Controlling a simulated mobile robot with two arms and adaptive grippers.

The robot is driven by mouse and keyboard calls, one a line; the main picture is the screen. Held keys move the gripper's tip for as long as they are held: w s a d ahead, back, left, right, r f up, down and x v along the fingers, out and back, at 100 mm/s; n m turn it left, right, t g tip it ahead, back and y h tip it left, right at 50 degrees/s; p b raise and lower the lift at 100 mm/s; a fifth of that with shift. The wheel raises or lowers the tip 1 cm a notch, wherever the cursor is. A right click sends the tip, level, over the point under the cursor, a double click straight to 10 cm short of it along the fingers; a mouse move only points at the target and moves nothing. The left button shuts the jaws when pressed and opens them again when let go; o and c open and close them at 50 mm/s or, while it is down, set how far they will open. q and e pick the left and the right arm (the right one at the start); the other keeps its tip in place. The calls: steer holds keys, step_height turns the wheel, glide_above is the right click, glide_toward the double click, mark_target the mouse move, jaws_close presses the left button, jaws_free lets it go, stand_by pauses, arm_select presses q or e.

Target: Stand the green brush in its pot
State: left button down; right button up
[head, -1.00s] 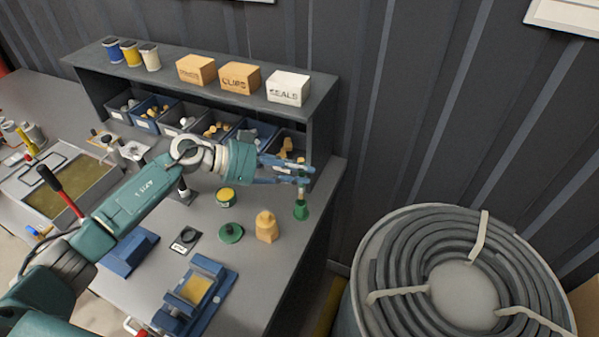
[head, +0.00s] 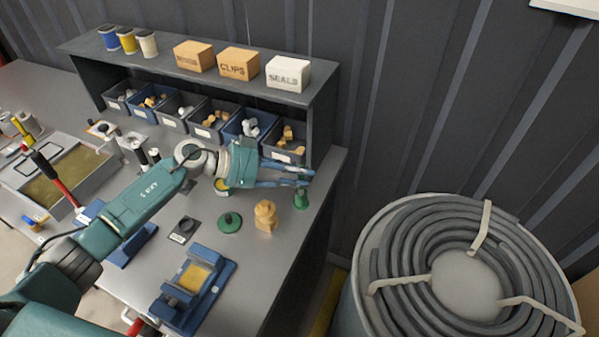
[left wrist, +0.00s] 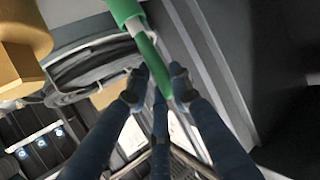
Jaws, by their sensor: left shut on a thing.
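My left gripper (head: 308,177) is over the back right of the bench, shut on the green brush. In the left wrist view the brush's green handle (left wrist: 149,55) runs between the fingertips, with a pale ferrule (left wrist: 135,27) beyond. The ferrule meets a wider green piece (left wrist: 122,8), which looks like the pot. In the head view this green piece (head: 301,201) stands upright on the bench just below the fingertips. I cannot tell how deep the brush sits in it. My right gripper is not in view.
A blue vice (head: 194,285) is nearer. Parts bins (head: 285,146) line the back under a shelf (head: 200,85). The bench's right edge is close; a hose drum (head: 365,250) stands beyond.

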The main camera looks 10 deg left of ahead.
arm_select(q)
steer(key=c, duration=1.5)
jaws_free()
steer(key=shift+o, duration=0.2)
steer(key=v, duration=1.2)
